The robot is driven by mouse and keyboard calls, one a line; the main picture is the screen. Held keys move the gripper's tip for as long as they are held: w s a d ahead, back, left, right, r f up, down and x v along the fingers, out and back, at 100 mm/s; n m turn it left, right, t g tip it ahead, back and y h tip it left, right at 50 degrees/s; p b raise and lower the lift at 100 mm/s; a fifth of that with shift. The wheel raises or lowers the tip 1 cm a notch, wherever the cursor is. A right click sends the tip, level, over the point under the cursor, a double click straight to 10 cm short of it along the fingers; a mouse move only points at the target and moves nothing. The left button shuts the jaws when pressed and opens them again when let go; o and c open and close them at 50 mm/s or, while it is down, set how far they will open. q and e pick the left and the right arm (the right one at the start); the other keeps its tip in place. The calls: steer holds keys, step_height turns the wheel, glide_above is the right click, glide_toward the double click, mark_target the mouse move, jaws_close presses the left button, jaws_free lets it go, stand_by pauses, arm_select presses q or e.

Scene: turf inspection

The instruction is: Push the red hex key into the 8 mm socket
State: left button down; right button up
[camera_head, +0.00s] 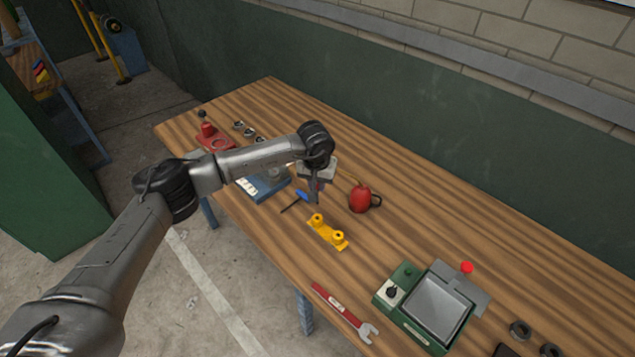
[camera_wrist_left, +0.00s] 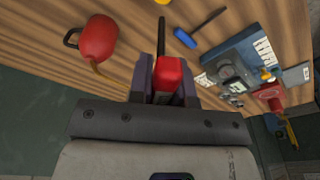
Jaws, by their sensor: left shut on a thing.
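The red hex key (camera_wrist_left: 168,76) has a red grip and a dark shaft and is held between the fingers of my left gripper (camera_wrist_left: 166,70) in the left wrist view. In the head view my left gripper (camera_head: 315,192) is above the table, just behind a yellow block (camera_head: 327,233). The block has two raised round sockets with dark openings. I cannot read any size marking, so I cannot tell which is the 8 mm socket. The shaft is apart from the block as far as I can see. My right gripper is not in view.
A blue device (camera_head: 262,186) is farther left. A red wrench (camera_head: 342,312) and a green device (camera_head: 432,308) lie nearer.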

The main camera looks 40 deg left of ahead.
arm_select(q)
steer(key=shift+f, duration=0.15)
steer(key=shift+f+b, duration=1.45)
steer(key=shift+f, duration=0.5)
steer(key=shift+f+b, duration=0.55)
steer(key=shift+f, duration=0.3)
steer(key=shift+f, duration=0.25)
steer(key=shift+f+b, duration=0.8)
steer(key=shift+f, duration=0.1)
steer(key=shift+f+b, duration=0.8)
steer(key=shift+f, duration=0.4)
steer(key=c, duration=1.2)
jaws_free()
steer(key=shift+r, duration=0.1)
steer(key=shift+c, duration=0.2)
steer(key=shift+o, duration=1.3)
